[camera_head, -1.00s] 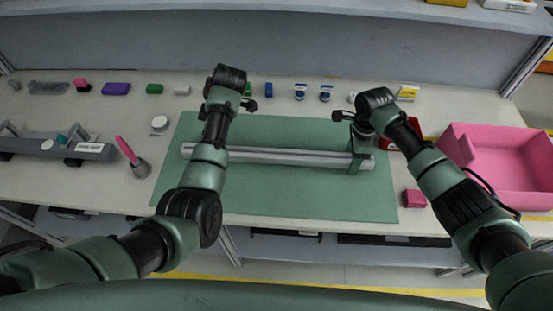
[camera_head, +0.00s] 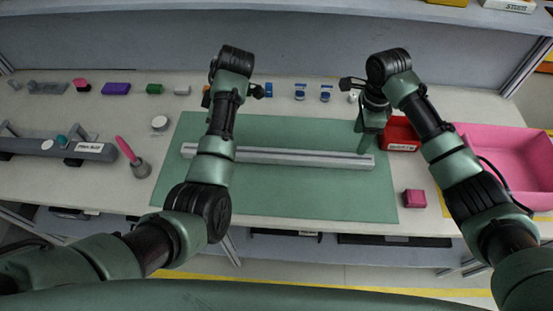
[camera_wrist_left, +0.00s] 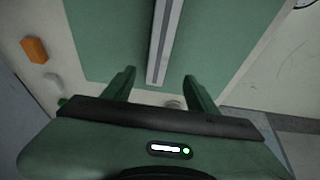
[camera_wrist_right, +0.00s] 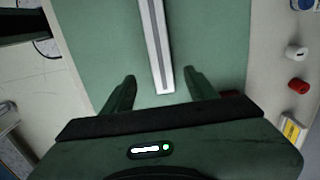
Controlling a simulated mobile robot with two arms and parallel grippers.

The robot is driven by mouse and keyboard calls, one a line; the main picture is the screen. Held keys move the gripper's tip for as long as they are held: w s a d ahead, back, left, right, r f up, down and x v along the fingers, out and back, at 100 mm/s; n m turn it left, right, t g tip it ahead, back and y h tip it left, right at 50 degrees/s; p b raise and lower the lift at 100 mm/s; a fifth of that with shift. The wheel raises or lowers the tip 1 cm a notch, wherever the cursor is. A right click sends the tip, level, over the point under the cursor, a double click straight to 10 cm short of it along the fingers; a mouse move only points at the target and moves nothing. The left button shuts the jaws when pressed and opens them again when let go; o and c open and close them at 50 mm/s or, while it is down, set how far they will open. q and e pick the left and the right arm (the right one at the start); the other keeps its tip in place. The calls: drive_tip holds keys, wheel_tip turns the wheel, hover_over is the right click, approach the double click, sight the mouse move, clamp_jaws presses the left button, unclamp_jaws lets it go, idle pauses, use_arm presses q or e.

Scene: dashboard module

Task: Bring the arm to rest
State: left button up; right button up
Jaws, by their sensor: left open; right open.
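My right gripper (camera_head: 372,136) is open above the right end of a long grey rail (camera_head: 300,158) that lies on a green mat (camera_head: 270,199). In the right wrist view the open right gripper (camera_wrist_right: 158,90) has the rail's end (camera_wrist_right: 163,80) between and beyond its fingertips, with nothing held. My left arm hangs over the left part of the mat, and its fingers are hidden behind the arm in the head view. In the left wrist view the left gripper (camera_wrist_left: 160,82) is open and empty, with the rail's other end (camera_wrist_left: 157,72) between its fingertips in the picture.
A red bin (camera_head: 402,146) and a pink bin (camera_head: 510,165) stand at the right. A pink block (camera_head: 414,198) lies by the mat. A grey fixture (camera_head: 60,149) and a pink-handled tool (camera_head: 130,153) are at the left. Several small parts line the back.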

drive_tip(key=shift+r, duration=0.75)
